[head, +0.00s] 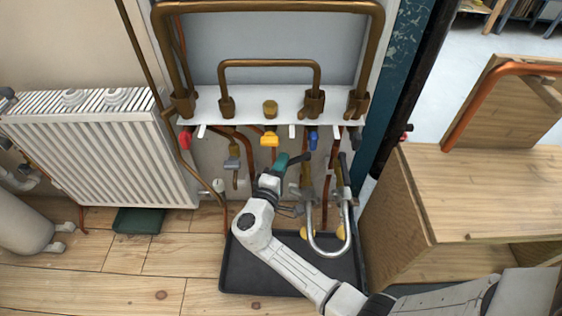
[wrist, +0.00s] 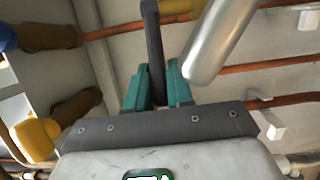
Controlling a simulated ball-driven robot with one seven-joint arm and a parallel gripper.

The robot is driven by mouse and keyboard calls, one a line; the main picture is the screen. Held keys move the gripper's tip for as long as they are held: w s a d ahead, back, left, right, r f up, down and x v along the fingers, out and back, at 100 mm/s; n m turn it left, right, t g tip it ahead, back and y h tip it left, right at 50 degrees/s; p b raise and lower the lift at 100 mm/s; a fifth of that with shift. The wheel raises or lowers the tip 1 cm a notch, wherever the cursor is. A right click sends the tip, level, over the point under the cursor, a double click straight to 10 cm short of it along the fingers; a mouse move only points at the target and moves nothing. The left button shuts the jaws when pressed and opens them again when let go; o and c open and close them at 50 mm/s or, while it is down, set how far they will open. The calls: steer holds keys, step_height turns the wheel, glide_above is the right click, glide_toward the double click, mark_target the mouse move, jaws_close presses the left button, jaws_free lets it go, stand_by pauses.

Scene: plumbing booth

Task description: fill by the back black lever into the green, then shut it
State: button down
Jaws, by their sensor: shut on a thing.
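My gripper (head: 287,161) has teal fingers and is shut on a black lever (head: 304,157) at the brass valve below the white shelf. In the wrist view the lever (wrist: 152,50) stands upright between the fingers (wrist: 158,88). A second black lever (head: 343,168) is to the right, by the other valve. A silver U-shaped pipe (head: 328,252) hangs below these valves; my arm hides part of the area. A dark green container (head: 138,220) lies on the floor below the radiator. I cannot see any water flow or what is inside it.
A black tray (head: 260,280) lies on the floor under the valves, with yellow objects (head: 337,233) in it. Red (head: 185,139), yellow (head: 269,139) and blue (head: 313,139) handles line the shelf front. A wooden cabinet (head: 400,205) stands close on the right.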

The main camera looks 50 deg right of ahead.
steer(key=shift+s+t, duration=0.1)
steer(key=shift+t, duration=0.2)
steer(key=c, duration=1.1)
jaws_free()
steer(key=shift+a, duration=0.1)
steer(key=p+v, duration=0.2)
steer(key=v, duration=0.8)
steer(key=shift+s+a, duration=0.15)
steer(key=shift+a, duration=0.2)
